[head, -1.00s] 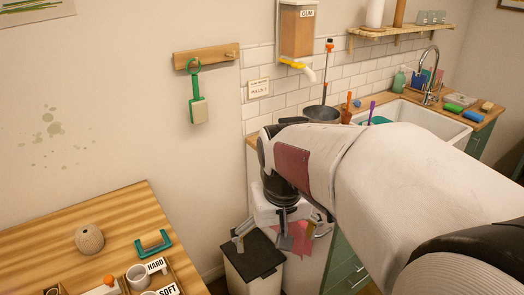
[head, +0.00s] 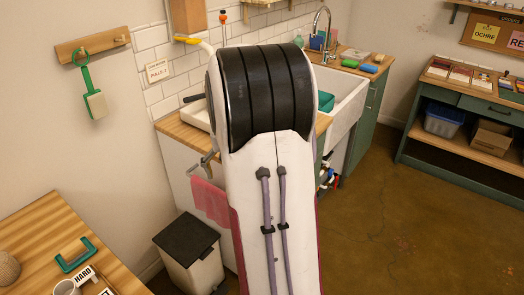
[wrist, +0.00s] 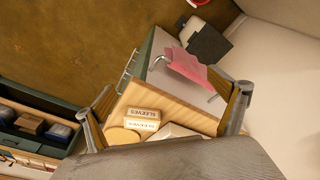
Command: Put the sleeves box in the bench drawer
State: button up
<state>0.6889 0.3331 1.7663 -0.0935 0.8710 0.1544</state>
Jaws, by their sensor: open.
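The sleeves box (wrist: 144,115) is a small pale box with a SLEEVES label. It sits on the wooden counter top in the wrist view, between my spread fingers in the picture and apart from them. My gripper (wrist: 165,101) is open and empty above the counter. In the head view the sleeves box is hidden behind my arm, and only a grey finger of my gripper shows at the arm's left side. The bench drawer (head: 490,107) is the green front with a dark handle under the bench top at the right; it looks shut.
A round wooden thing (wrist: 121,136) and a white thing (wrist: 176,132) are close beside the box. A pink cloth (head: 210,201) hangs at the counter's front, above a lidded bin (head: 190,250). The sink (head: 345,95) is behind my arm. Open floor (head: 400,230) lies before the bench.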

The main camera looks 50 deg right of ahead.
jog(key=d+f+m, duration=0.1)
jog(key=d, duration=0.3)
jog(key=w+d+f, duration=0.1)
jog(key=d+f, duration=0.1)
jog(key=d, duration=0.3)
jog(key=w+d+f+m, duration=0.1)
jog(key=d, duration=0.3)
jog(key=shift+w+d+f+m+h, duration=0.1)
jog(key=shift+d+f+m+h, duration=0.05)
jog(key=shift+f+m+h, duration=0.15)
jog(key=d, duration=0.1)
jog(key=w+d, duration=0.1)
jog(key=d, duration=0.1)
jog(key=shift+w+r+m+h, duration=0.25)
jog(key=shift+w+m+h, duration=0.05)
jog(key=shift+m+t+h, duration=0.4)
jog(key=shift+m+h, duration=0.1)
jog(key=w+d+r, duration=0.2)
jog(key=r, duration=0.1)
jog(key=shift+d+r, duration=0.1)
jog(key=shift+d, duration=0.2)
jog(key=shift+x, duration=1.3)
jog(key=shift+s, duration=0.1)
jog(key=shift+a+x, duration=0.15)
jog(key=shift+x, duration=1.15)
jog(key=shift+a+x, duration=0.1)
jog(key=shift+x, duration=1.25)
